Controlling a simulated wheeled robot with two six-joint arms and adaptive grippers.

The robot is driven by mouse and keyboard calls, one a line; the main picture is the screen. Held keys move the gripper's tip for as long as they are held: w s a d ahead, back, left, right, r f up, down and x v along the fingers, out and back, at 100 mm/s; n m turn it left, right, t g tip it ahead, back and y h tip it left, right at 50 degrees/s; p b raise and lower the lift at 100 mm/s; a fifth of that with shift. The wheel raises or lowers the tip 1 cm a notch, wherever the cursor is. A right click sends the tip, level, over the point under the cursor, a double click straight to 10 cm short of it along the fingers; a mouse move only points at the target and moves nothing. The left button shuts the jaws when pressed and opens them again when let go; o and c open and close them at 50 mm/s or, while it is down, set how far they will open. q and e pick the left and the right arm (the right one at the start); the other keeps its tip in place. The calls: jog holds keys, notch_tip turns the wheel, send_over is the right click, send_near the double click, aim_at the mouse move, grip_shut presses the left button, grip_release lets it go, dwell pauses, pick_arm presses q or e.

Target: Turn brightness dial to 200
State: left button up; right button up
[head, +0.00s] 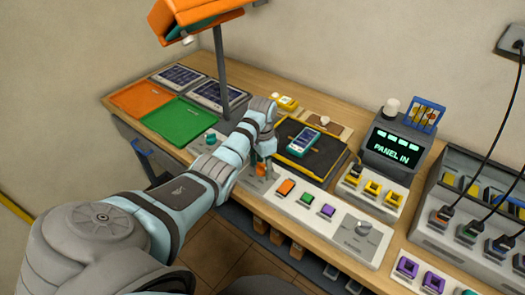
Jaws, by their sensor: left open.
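Another knob, teal (211,138), stands on a pale unit further left. The lettering is too small to read, so I cannot tell which one is the brightness dial. My left arm reaches in from the lower left. My left gripper (261,166) points down over the left end of the front panel, well left of the silver dial. It is open, its fingers are small and partly hidden by the arm, and contact with the panel cannot be told.
Orange (140,98) and green (182,123) trays lie at the left. A phone (303,142) lies on a dark mat (325,160). A display reading "PANEL IN" (397,146) stands right of it. A lamp post (221,70) rises behind my arm. Cables hang at the right.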

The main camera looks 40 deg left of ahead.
pick_arm(q)
jog(key=shift+c, duration=0.4)
jog(key=c, duration=1.1)
jog(key=shift+r, duration=0.1)
jog(key=shift+r+m+p, duration=0.1)
jog(key=shift+m+p, duration=1)
jog(key=shift+m, duration=0.2)
jog(key=m+p, duration=0.1)
jog(key=m, duration=0.1)
jog(key=shift+m, duration=0.3)
jog(key=m+p, duration=0.1)
jog(key=m, duration=0.2)
jog(key=shift+w+m+p, duration=0.1)
jog(key=shift+m+p, duration=0.35)
jog(key=shift+m, duration=1.35)
